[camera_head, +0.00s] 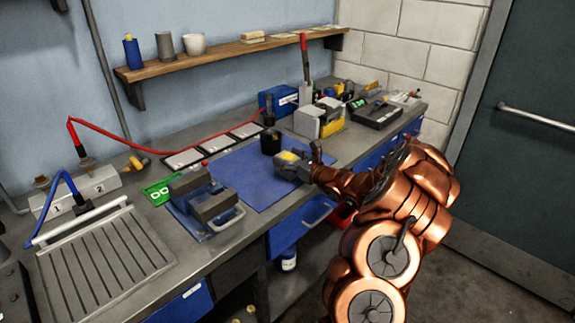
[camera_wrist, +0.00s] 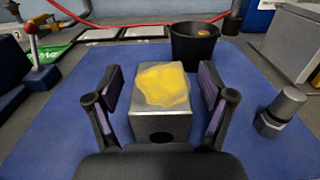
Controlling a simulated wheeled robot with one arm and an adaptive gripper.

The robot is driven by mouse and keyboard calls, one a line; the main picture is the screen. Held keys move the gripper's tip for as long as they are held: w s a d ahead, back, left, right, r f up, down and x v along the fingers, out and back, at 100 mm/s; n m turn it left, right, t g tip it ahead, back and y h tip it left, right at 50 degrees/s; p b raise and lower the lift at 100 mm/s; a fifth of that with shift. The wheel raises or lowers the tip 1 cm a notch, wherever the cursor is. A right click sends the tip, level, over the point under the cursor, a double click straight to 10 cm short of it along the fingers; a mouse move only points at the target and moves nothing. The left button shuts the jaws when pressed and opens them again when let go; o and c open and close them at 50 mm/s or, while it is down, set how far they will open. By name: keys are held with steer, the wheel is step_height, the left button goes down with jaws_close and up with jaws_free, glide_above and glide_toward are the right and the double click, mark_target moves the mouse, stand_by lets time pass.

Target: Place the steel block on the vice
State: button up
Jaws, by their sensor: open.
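The steel block (camera_wrist: 155,128) is a grey block with a yellow patch on top and a dark round hole in its near face. It rests on the blue mat, and shows in the head view (camera_head: 291,165) near the mat's right side. My gripper (camera_wrist: 160,82) is open, with one finger on each side of the block and visible gaps between. In the head view my gripper (camera_head: 314,163) partly covers the block's right side. The vice (camera_head: 203,198), blue with grey jaws, stands on the bench left of the mat, its jaws apart and nothing between them.
A black cup (camera_wrist: 193,45) stands just behind the block. The blue mat (camera_head: 250,180) is clear between block and vice. A slatted grey tray (camera_head: 105,255) lies left of the vice.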

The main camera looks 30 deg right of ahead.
jaws_close()
stand_by(0.6)
